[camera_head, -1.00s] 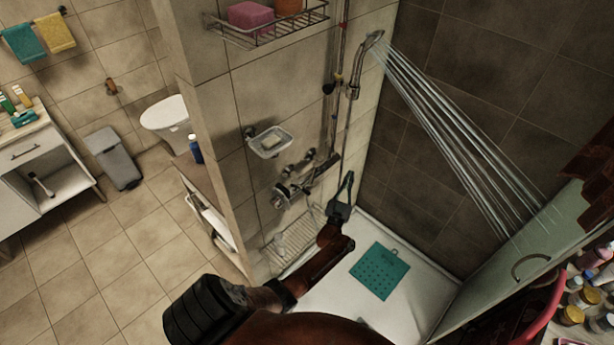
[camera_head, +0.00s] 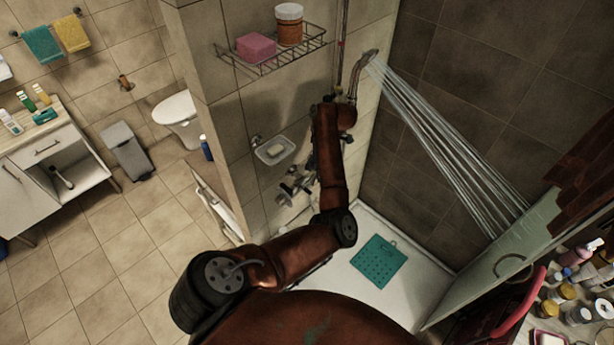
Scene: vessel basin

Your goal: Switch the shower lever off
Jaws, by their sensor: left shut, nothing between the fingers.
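The shower mixer (camera_head: 290,192) is on the tiled wall below the soap dish. Its right part, where the lever could be, is hidden behind my arm, so I cannot tell the lever's position. Water (camera_head: 450,140) streams from the shower head (camera_head: 364,68). My left arm reaches up in front of the wall, its wrist near the shower rail. My left gripper (camera_head: 314,160) barely shows at the arm's left edge, above the mixer; it is shut and empty. I cannot tell whether it touches anything. My right gripper is not in view.
A soap dish (camera_head: 273,150) juts from the wall left of my arm. A wire shelf (camera_head: 262,67) holds a pink block (camera_head: 256,46) and a jar (camera_head: 289,24). A glass panel (camera_head: 505,255) stands at the right. A teal mat (camera_head: 378,262) lies on the shower tray.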

